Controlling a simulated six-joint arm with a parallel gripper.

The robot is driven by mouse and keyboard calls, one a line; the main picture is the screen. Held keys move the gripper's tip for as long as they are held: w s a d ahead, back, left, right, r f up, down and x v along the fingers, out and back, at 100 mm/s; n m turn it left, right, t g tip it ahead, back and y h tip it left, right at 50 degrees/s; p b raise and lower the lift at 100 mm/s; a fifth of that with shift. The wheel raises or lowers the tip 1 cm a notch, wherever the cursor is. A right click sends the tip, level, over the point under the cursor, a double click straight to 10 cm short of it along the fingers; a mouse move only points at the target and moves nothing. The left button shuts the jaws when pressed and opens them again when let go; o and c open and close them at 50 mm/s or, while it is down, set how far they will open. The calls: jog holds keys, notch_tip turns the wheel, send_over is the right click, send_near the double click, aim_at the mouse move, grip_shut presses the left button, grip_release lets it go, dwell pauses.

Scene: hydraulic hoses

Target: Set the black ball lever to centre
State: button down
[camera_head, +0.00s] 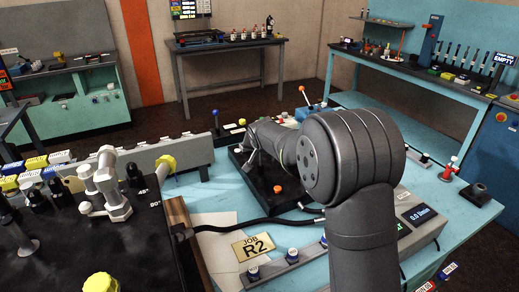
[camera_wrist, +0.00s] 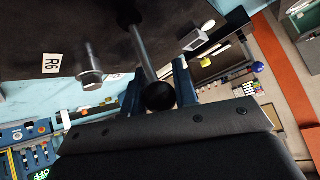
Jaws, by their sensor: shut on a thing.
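The black ball (camera_wrist: 160,97) of the lever shows in the wrist view, on the end of a bright metal rod (camera_wrist: 143,50). The rod runs from a dark boot at the top down to the ball, looking slanted in this view. My gripper (camera_wrist: 158,85) has its two blue-grey fingers on either side of the ball and is shut on it. In the head view my gripper (camera_head: 256,158) is low over a black panel (camera_head: 285,204). My own wrist and forearm largely cover it there, so the ball and the lever's lean cannot be made out.
An orange knob (camera_head: 278,188) sits on the panel. A blue-ball lever (camera_head: 215,113) and an orange-ball lever (camera_head: 302,90) stand behind. A black hose (camera_head: 245,224) crosses the bench near the JOB R2 plate (camera_head: 253,245). A metal fitting (camera_wrist: 90,68) is near the rod.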

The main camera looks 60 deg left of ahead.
jog(key=c, duration=1.1)
grip_release()
jog(key=shift+c, duration=0.2)
jog(key=v, duration=1.7)
jog(key=shift+s, duration=0.15)
jog(key=x, duration=1.7)
